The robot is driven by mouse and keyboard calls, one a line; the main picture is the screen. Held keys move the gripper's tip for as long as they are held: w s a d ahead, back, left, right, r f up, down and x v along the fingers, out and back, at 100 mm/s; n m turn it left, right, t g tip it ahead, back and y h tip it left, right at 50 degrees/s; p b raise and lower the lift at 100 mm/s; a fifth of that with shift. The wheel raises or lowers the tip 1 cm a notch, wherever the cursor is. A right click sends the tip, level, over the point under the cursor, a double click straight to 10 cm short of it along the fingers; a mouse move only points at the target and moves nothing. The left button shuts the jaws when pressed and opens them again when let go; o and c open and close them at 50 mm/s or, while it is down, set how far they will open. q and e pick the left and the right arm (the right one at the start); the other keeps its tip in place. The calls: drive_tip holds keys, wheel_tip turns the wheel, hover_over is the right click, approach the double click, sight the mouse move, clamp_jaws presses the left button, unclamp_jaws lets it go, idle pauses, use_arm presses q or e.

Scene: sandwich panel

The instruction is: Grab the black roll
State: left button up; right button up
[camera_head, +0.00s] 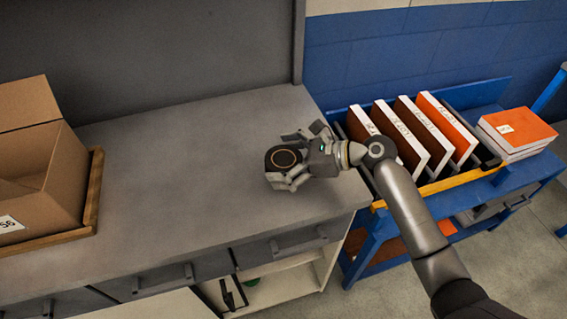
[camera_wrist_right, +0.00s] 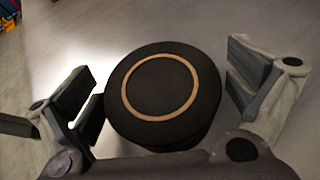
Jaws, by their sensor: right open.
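The black roll (camera_head: 284,158) stands on the grey worktop near its right end. It is a short black cylinder with a tan ring on its top face. It also shows large in the right wrist view (camera_wrist_right: 163,95). My right gripper (camera_head: 289,160) is at the roll, with its arm coming in from the right. In the wrist view its open fingers (camera_wrist_right: 165,88) stand on either side of the roll, with a visible gap on the right and a smaller one on the left. My left gripper is not in view.
A cardboard box (camera_head: 40,160) sits in a wooden tray (camera_head: 94,190) at the left of the grey worktop (camera_head: 180,180). A blue cart (camera_head: 480,185) with several upright orange panels (camera_head: 447,128) and a flat stack (camera_head: 517,128) stands at the right. The worktop's middle is clear.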

drive_tip(key=shift+c, duration=0.4)
drive_tip(key=c, duration=1)
drive_tip(key=shift+o, duration=0.2)
drive_tip(key=shift+r, duration=0.1)
